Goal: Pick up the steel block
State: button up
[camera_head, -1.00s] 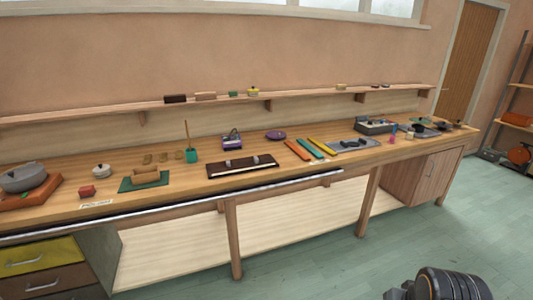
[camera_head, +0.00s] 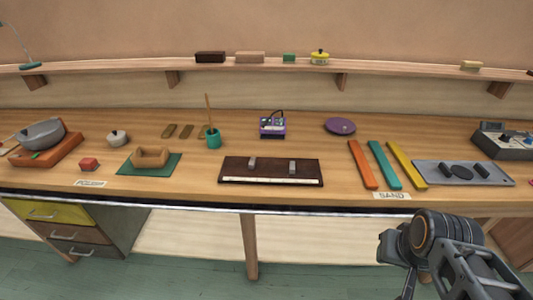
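Two small grey metallic blocks stand apart on a dark brown board with a pale front strip (camera_head: 240,171) at the middle of the bench. One is the left block (camera_head: 252,162) and the other is the right block (camera_head: 292,166). I cannot tell which, if either, is the steel block. My arm shows at the lower right, in front of the bench edge and well away from both blocks. My gripper (camera_head: 403,262) seems to be its dark end there, but its fingers cannot be made out.
Right of the board lie orange (camera_head: 362,165), teal (camera_head: 384,165) and yellow (camera_head: 406,165) strips and a grey tray (camera_head: 433,172). A green cup with a stick (camera_head: 213,139), a purple device (camera_head: 272,127) and a purple dish (camera_head: 340,126) stand behind. A shelf (camera_head: 130,66) runs above.

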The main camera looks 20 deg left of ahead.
aim_at(292, 164)
jog(key=u, duration=1)
jog(key=i, duration=0.95)
jog(key=u, duration=1.15)
jog(key=i, duration=0.15)
jog(key=u, duration=0.15)
